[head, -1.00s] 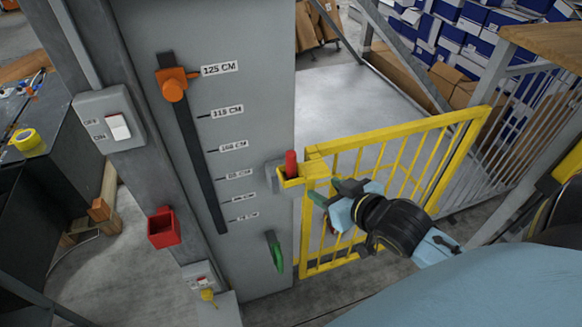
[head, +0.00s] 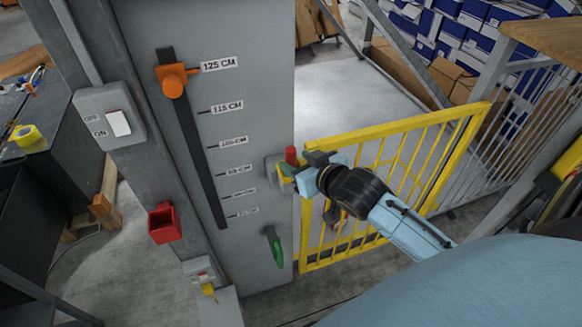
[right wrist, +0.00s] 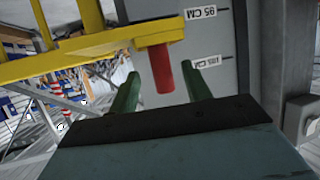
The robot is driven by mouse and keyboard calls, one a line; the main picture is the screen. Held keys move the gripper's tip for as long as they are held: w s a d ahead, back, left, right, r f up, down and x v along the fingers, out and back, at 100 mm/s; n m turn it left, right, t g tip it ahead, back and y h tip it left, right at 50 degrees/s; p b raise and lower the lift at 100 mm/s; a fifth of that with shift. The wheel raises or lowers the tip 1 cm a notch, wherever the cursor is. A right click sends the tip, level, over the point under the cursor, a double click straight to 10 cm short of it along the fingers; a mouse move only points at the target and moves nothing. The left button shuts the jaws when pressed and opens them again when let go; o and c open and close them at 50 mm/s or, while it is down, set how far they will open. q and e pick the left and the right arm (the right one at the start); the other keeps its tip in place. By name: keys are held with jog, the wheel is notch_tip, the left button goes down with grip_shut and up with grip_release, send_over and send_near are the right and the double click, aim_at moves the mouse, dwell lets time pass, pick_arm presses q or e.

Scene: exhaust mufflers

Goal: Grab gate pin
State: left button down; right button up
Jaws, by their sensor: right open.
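The red gate pin (head: 291,155) stands in the latch bracket at the left end of the yellow gate (head: 400,130). In the right wrist view the pin (right wrist: 161,70) shows from a yellow plate, and its red end lies between my two green fingertips. My right gripper (head: 290,174) is at the latch, with its fingers partly hidden by its own body in the head view. In the right wrist view the right gripper (right wrist: 160,88) is open, one finger on each side of the pin, with gaps visible. My left gripper is not in view.
A grey column (head: 250,60) with a height scale, an orange knob (head: 173,80) and a green handle (head: 274,246) stands left of the gate. A red holder (head: 164,224) and a switch box (head: 110,117) are further left.

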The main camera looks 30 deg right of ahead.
aim_at(294, 160)
jog(key=x, duration=0.3)
jog(key=shift+w+a+f, duration=0.1)
jog(key=shift+w, duration=0.2)
grip_shut()
